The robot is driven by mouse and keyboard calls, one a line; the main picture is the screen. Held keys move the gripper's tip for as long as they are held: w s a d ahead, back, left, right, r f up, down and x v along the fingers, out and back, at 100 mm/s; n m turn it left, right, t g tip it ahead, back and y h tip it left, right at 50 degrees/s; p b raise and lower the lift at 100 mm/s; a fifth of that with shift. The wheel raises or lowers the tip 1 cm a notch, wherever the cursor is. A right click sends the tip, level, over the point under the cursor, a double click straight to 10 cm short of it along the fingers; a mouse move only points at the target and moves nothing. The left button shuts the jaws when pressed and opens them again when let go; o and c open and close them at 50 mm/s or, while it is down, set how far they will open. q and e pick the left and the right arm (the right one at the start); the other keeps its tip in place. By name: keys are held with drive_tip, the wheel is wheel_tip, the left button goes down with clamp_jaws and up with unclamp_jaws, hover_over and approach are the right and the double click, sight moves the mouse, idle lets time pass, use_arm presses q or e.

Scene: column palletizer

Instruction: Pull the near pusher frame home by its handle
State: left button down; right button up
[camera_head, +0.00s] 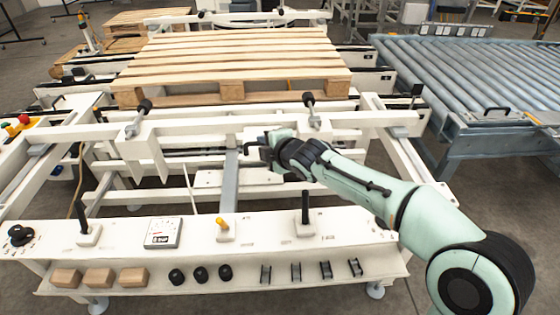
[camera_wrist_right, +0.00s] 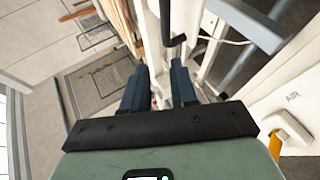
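The near pusher frame (camera_head: 365,120) is a white crossbar with black-knobbed posts, lying across the machine in front of the wooden pallet (camera_head: 230,65). A black handle (camera_wrist_right: 173,42) shows just ahead of the fingers in the right wrist view. In the head view it is mostly hidden around my right gripper, at the middle of the crossbar. My right gripper (camera_head: 262,147) reaches in from the right, close to the crossbar. Its two blue fingers (camera_wrist_right: 158,72) are apart, with the handle near their tips and no clear grip on it. My left gripper is not in view.
A lower shelf holds wooden blocks (camera_head: 100,277), black knobs and metal clips. A roller conveyor (camera_head: 470,75) stands at the right.

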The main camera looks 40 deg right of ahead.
drive_tip(key=s+a+r, duration=0.1)
drive_tip(key=s, duration=0.6)
drive_tip(key=shift+s+r, duration=0.25)
drive_tip(key=shift+s, duration=0.1)
idle(0.6)
